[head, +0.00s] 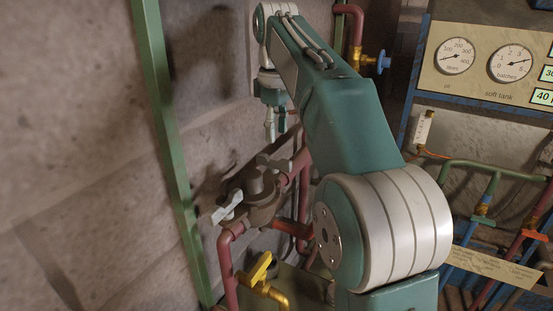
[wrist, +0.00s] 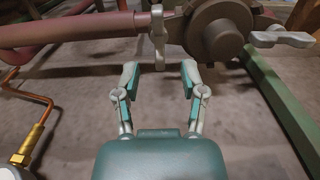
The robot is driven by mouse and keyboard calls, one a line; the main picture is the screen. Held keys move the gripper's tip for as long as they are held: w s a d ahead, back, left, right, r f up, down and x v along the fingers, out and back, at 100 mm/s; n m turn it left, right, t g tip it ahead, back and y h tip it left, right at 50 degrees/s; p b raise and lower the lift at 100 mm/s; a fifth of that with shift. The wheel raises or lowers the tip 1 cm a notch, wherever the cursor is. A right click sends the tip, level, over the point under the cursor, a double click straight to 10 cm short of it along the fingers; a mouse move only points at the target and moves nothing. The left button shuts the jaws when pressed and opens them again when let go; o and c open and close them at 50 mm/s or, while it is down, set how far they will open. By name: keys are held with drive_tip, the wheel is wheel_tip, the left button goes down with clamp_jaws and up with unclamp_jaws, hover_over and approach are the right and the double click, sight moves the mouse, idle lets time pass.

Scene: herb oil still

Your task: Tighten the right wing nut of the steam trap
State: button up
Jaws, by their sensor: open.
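The steam trap (head: 262,190) is a dark round body on a red pipe, left of my arm in the head view; it also shows at the top of the wrist view (wrist: 219,30). Its right wing nut (head: 274,163) is partly lost against the pipework in the head view. In the wrist view this nut (wrist: 158,36) is grey, its wings upright. The left wing nut (head: 227,206) is pale and lies along the trap's other end, at right in the wrist view (wrist: 282,38). My gripper (head: 275,122) is open and empty. In the wrist view its fingertips (wrist: 160,75) are apart, lined up below the right wing nut, not touching it.
A green post (head: 165,140) rises left of the trap. A yellow-handled valve (head: 259,270) sits below it. A copper pipe with a brass fitting (wrist: 32,140) is at left in the wrist view. A gauge panel (head: 490,65) stands at right.

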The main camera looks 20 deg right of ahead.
sight(278, 158)
drive_tip(key=shift+d+f, duration=0.1)
drive_tip(key=shift+f, duration=3.45)
clamp_jaws()
